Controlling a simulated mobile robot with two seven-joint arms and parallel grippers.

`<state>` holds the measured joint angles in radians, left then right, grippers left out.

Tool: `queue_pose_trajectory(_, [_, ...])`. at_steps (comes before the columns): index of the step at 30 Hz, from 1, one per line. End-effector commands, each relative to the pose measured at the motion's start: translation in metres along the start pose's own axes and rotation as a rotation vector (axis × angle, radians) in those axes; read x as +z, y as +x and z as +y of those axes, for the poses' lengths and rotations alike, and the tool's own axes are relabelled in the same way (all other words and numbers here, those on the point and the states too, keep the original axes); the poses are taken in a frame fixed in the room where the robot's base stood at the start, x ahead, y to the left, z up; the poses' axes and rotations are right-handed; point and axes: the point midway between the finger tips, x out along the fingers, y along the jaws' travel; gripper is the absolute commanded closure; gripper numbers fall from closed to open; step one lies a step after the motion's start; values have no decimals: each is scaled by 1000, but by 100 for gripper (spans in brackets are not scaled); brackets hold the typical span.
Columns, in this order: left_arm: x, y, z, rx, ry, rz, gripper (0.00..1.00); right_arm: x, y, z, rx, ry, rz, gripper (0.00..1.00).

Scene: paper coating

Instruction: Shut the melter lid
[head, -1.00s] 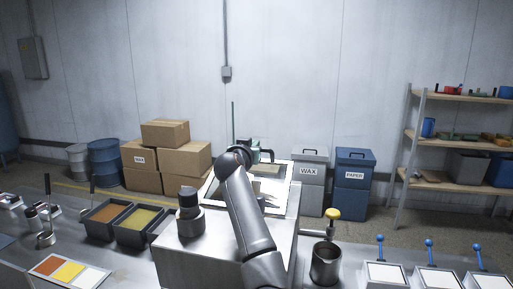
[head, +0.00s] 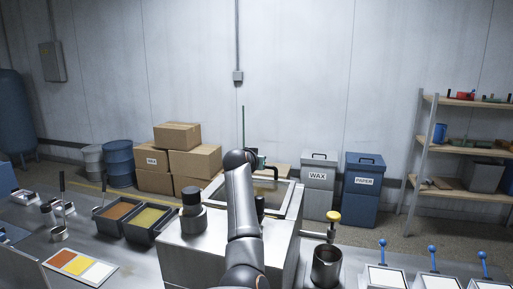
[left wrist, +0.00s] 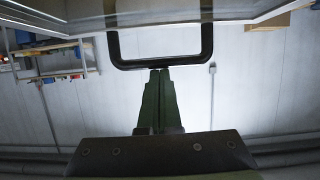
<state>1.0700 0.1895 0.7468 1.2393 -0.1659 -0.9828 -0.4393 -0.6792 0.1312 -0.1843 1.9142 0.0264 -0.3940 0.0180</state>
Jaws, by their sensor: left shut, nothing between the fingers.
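The melter (head: 190,262) is a grey metal box at the centre of the bench. Its glass-windowed lid (head: 291,200) lies at its top, with brownish content showing through; my arm hides part of it, and I cannot tell whether it is fully flat. In the left wrist view, which is upside down, the lid frame (left wrist: 235,20) crosses the top and its black U-shaped handle (left wrist: 207,45) hangs from it. My left gripper (left wrist: 160,72) is shut and empty, its tips at the handle's bar; I cannot tell whether they touch. It also shows in the head view (head: 264,166).
A dark round knob (head: 191,198) stands on the melter's left. Trays of brown (head: 118,211) and yellow wax (head: 150,217) are to the left. A metal pot (head: 326,266) and a yellow-knobbed valve (head: 333,216) are to the right. Bins and cardboard boxes stand behind.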

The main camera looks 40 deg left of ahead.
Motion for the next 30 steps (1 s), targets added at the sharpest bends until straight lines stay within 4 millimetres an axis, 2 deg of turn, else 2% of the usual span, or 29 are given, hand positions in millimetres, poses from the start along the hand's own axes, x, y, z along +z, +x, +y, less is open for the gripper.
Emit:
queue_pose_trajectory(8, [-8, -2, 1, 0, 0, 4, 100, -1, -1, 0, 0, 0, 0, 53])
queue_pose_trajectory(14, [-40, -10, 4, -1, 1, 7, 100, -3, -2, 0, 0, 0, 0, 53])
queue_pose_trajectory(30, [-46, -93, 5, 0, 1, 4, 100, 13, 12, 1, 0, 0, 0, 53])
